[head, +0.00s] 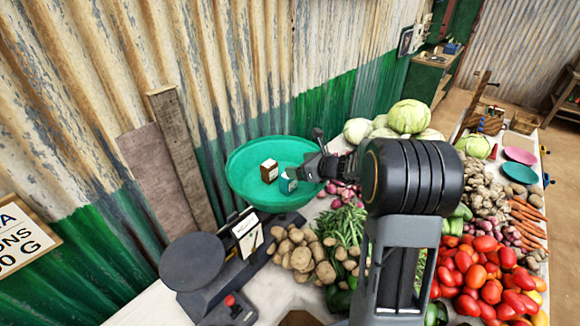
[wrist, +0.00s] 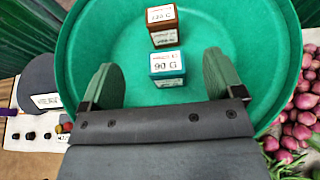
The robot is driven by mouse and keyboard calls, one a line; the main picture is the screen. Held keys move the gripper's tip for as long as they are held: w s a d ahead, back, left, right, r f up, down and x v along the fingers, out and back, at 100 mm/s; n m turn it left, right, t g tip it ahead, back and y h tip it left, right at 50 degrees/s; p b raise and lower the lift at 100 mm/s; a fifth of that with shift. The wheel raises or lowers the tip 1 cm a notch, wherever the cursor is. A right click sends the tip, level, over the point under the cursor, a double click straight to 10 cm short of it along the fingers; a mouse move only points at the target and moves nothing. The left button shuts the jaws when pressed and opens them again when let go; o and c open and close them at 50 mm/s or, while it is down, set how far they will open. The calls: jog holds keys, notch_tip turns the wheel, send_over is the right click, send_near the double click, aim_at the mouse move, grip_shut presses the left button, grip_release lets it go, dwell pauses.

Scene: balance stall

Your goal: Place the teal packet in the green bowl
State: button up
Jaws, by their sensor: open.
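The teal packet (wrist: 167,66) is a small box with a white printed label. It appears to lie inside the green bowl (wrist: 85,40), and it also shows in the head view (head: 288,184) near the bowl's right side. My gripper (wrist: 160,70) is open above the bowl, its fingers spread left and right with gaps on both sides of the teal packet. In the head view the gripper (head: 302,173) reaches over the right rim of the green bowl (head: 245,160) and partly hides the packet.
A brown packet (wrist: 162,27) is in the bowl just beyond the teal one. The bowl sits on a dark weighing scale with a round plate (head: 192,260) at left. Potatoes (head: 300,255), green beans (head: 340,228), red onions (wrist: 300,110) and tomatoes (head: 485,275) crowd the right.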

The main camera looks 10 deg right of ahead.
jog(key=v, duration=0.6)
jog(key=s+a+r+n+g+h, duration=0.2)
jog(key=s+a+n+g, duration=0.55)
jog(key=s+n, duration=0.7)
jog(key=s+d+n+t+h, duration=0.1)
jog(key=s+n+h, duration=0.5)
jog(key=n, duration=0.8)
jog(key=s, duration=0.2)
jog(key=shift+s+b, duration=0.25)
jog(key=shift+b, duration=0.1)
